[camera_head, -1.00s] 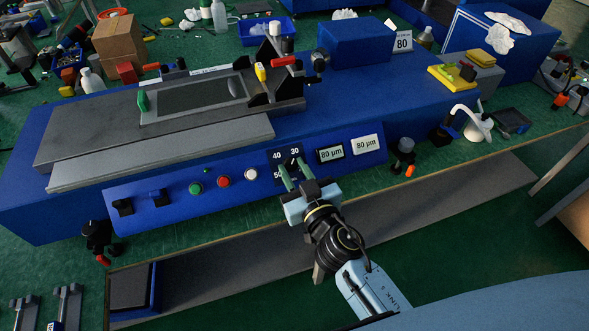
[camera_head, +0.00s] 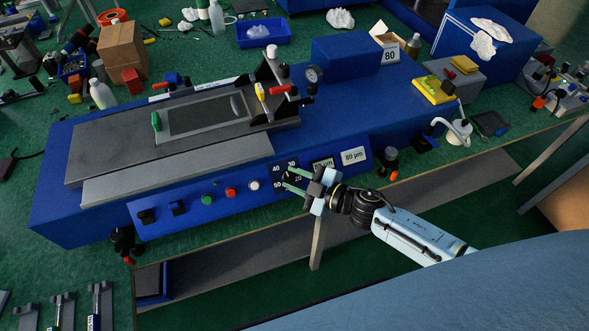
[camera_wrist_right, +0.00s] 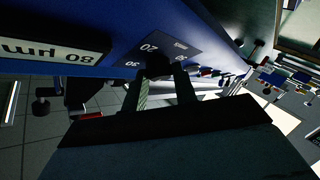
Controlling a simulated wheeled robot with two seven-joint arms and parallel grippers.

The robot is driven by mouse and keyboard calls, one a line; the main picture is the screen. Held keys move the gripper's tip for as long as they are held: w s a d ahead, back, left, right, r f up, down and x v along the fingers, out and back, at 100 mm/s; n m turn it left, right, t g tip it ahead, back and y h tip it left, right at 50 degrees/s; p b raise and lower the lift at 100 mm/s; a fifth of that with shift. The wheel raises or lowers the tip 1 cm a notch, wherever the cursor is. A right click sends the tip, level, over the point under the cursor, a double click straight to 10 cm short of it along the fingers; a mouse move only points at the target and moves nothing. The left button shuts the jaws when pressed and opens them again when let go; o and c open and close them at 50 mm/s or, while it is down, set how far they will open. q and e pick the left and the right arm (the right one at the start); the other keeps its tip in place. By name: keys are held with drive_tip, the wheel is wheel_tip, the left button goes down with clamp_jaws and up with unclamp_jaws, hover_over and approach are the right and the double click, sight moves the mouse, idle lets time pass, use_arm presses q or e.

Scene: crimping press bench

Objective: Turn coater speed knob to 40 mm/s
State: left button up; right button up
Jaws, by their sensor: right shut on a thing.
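The coater (camera_head: 215,213) is a long blue machine on the bench. Its front panel carries the speed dial (camera_head: 276,170), a black plate with white numbers; 20, 30, 40 and 50 can be read. My right gripper (camera_head: 289,179) reaches the dial from the right in the head view. In the right wrist view its two fingers (camera_wrist_right: 164,88) stand either side of the dark round speed knob (camera_wrist_right: 158,65) and are shut on it. The fingers cover most of the knob, and its pointer cannot be made out. My left gripper is not in view.
Left of the dial are a white button (camera_head: 254,185), a red button (camera_head: 230,192) and a green button (camera_head: 207,199). A black-and-red part (camera_head: 389,163) stands farther right.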

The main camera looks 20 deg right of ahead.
drive_tip(key=n+g+p, duration=0.2)
drive_tip(key=n+p, duration=0.1)
drive_tip(key=r+n+g+p, duration=0.1)
drive_tip(key=shift+w+d+n+y+p, duration=0.2)
drive_tip(key=shift+w+n+y+p, duration=0.1)
drive_tip(key=shift+f+n+g+p, duration=0.15)
drive_tip(key=shift+n+g+p, duration=0.75)
drive_tip(key=shift+p, duration=0.05)
drive_tip(key=o, duration=1)
drive_tip(key=shift+a, duration=0.1)
drive_tip(key=shift+v, duration=6.75)
